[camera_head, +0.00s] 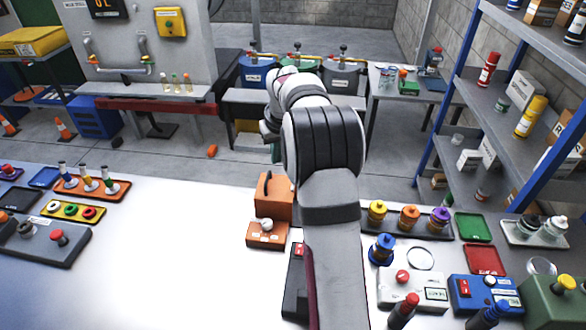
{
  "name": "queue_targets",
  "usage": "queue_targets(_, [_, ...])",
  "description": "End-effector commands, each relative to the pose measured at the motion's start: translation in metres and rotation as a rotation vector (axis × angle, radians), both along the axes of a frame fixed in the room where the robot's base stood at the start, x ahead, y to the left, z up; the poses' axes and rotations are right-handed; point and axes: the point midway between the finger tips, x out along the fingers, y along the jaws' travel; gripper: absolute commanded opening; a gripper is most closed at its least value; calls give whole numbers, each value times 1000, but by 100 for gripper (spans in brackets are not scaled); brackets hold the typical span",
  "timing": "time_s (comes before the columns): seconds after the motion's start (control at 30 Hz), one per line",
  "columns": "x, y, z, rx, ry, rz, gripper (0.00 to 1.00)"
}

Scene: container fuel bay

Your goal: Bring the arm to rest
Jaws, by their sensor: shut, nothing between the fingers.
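My arm (338,255) rises from the bottom edge over the white table. Its thick dark-ringed joint stands in the middle of the view, and paler links show behind it, up and to the left. My gripper is not visible; the arm's own links may hide it. No held object shows.
The white table (150,270) is largely bare left of centre. An orange block (272,196) stands close left of my arm. A tray of colored-cap bottles (408,218) and several devices crowd the right. A blue-posted shelf (500,110) stands at right; drums (342,75) stand behind my arm.

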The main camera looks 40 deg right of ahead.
Motion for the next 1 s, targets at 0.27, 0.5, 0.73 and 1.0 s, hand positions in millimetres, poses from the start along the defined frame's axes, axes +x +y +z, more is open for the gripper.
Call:
queue_targets(0.27, [-41,76,36,68,34,-22,0])
queue_targets(0.5, [-226,234,59,219,196,-121,0])
queue_targets(0.73, [-343,276,28,262,307,-189,0])
queue_targets(1.0, [-353,278,23,265,320,-200,0])
